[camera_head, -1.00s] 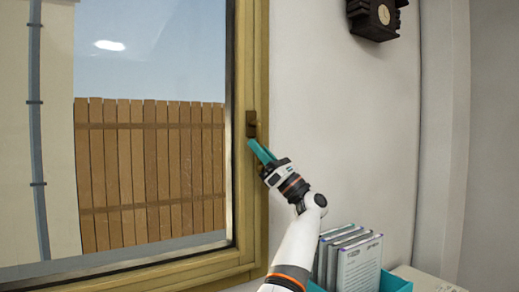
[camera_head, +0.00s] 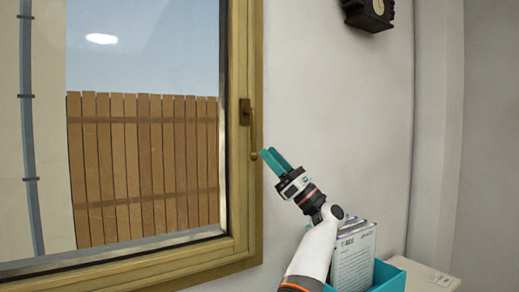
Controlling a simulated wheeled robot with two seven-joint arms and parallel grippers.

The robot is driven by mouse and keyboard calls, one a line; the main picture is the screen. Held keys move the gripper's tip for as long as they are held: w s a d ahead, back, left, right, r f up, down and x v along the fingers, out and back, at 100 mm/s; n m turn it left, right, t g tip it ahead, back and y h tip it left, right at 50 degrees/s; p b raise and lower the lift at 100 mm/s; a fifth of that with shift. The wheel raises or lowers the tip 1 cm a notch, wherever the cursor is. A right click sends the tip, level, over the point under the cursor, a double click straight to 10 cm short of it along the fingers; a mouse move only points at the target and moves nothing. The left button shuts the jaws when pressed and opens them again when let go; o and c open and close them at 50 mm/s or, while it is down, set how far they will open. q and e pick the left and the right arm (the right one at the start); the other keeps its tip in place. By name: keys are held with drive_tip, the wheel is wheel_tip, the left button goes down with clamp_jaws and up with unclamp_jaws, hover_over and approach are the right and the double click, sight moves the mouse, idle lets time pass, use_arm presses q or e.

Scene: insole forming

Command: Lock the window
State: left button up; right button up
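The window (camera_head: 233,195) has a wooden frame and appears shut, its sash flush in the frame. Its handle (camera_head: 254,140) sits on a brown base (camera_head: 245,112) on the right side of the frame and points straight down. My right gripper is not in view.
A dark clock (camera_head: 370,14) hangs on the wall at the top.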

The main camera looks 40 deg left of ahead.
use_arm(q)
drive_tip(key=v, duration=0.4)
drive_tip(key=shift+d+f+b, duration=0.25)
drive_tip(key=shift+b, duration=0.05)
drive_tip(key=shift+f, duration=0.1)
